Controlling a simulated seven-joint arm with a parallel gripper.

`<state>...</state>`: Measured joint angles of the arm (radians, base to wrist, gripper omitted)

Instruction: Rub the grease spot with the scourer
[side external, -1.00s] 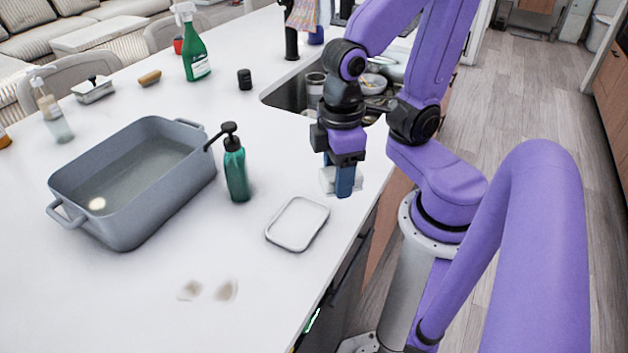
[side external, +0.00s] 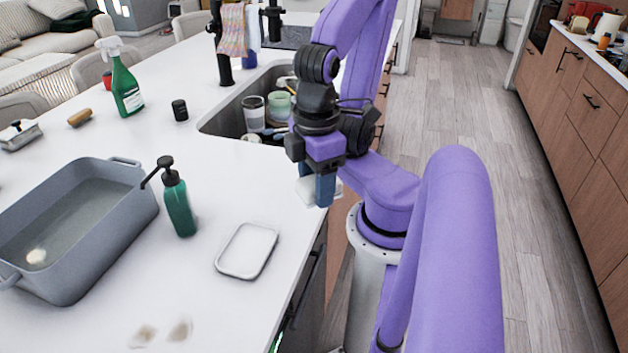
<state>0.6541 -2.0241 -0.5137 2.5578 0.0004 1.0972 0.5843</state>
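My gripper (side external: 317,195) hangs over the counter's right edge, to the right of and behind the shallow white tray (side external: 221,262). Its blue fingers are closed around a pale block, which appears to be the scourer (side external: 337,188). The block shows on both sides of the near finger; the rest is hidden. Two brownish smudges lie on the white counter at the front: a left grease spot (side external: 143,336) and a right one (side external: 180,330). My gripper is well away from both. The tray is empty.
A grey basin (side external: 130,228) with water stands at left, with a green pump bottle (side external: 179,205) beside it. A green spray bottle (side external: 125,88), black jar (side external: 180,110) and brush (side external: 80,117) stand farther back. The sink (side external: 225,121) holds dishes. Counter between tray and smudges is clear.

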